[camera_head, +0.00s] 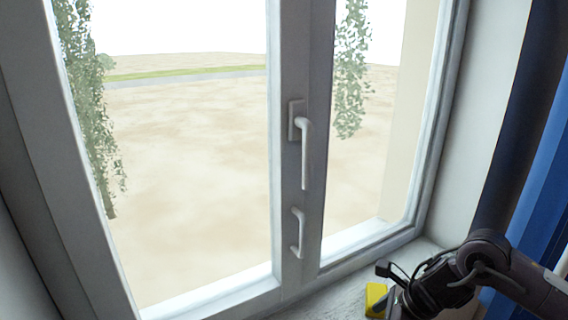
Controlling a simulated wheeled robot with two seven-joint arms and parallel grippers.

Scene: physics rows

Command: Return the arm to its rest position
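My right arm comes in from the lower right, over the window sill. Its gripper (392,305) is at the bottom edge of the view, pointing down and left, and its fingers are mostly hidden or cut off. A yellow object (376,298) shows right beside the gripper; I cannot tell whether it is held or only lies behind it. My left arm and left gripper are not in view.
A white-framed window (290,60) fills most of the view and looks shut. It has an upper handle (306,150) and a lower handle (297,232). The pale sill (345,293) runs below it. A blue curtain (535,185) hangs at the right, close to my arm.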

